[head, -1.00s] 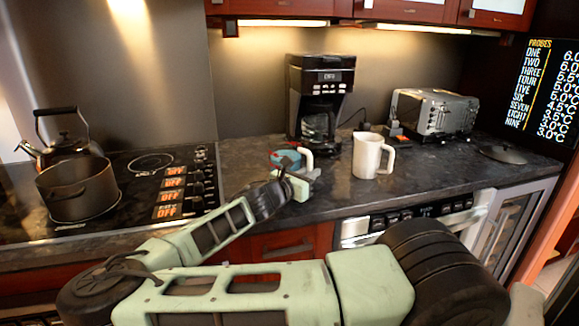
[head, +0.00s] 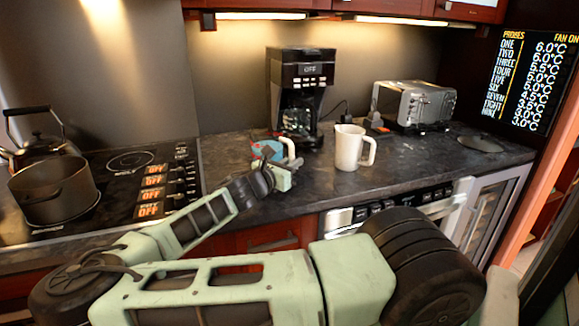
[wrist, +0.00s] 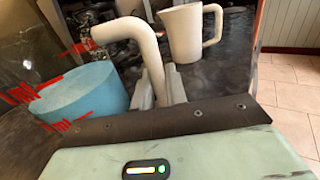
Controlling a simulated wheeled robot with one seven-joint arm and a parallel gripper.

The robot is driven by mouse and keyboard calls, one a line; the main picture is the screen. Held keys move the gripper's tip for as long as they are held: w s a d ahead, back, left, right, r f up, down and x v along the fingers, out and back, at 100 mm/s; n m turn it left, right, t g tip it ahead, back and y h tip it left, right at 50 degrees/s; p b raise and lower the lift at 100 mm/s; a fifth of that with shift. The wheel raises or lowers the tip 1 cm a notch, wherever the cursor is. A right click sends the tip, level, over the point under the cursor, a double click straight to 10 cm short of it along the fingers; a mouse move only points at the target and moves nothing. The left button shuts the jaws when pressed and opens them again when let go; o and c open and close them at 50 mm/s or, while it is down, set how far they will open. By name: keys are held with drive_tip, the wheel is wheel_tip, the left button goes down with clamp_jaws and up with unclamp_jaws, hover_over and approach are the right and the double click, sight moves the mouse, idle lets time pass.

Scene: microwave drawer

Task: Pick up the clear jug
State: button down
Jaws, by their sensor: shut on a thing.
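The clear jug shows in the wrist view as a see-through wall with red markings, a blue part (wrist: 84,92) inside it and an off-white handle (wrist: 128,30). In the head view the jug (head: 266,150) stands at the counter's front, left of the white pitcher, partly hidden by my gripper. My gripper (wrist: 161,88) is shut on the jug's handle, with a finger on each side of it. In the head view my gripper (head: 283,176) is at the jug's right side. I cannot tell whether the jug's base touches the counter.
A white pitcher (head: 349,148) stands right of the jug. A black coffee maker (head: 298,88) is behind it, and a silver toaster (head: 413,103) is at the back right. A cooktop with a dark pot (head: 53,190) and a kettle (head: 40,145) lies left.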

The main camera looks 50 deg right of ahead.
wheel_tip(320, 180, up, 17)
idle(0.4)
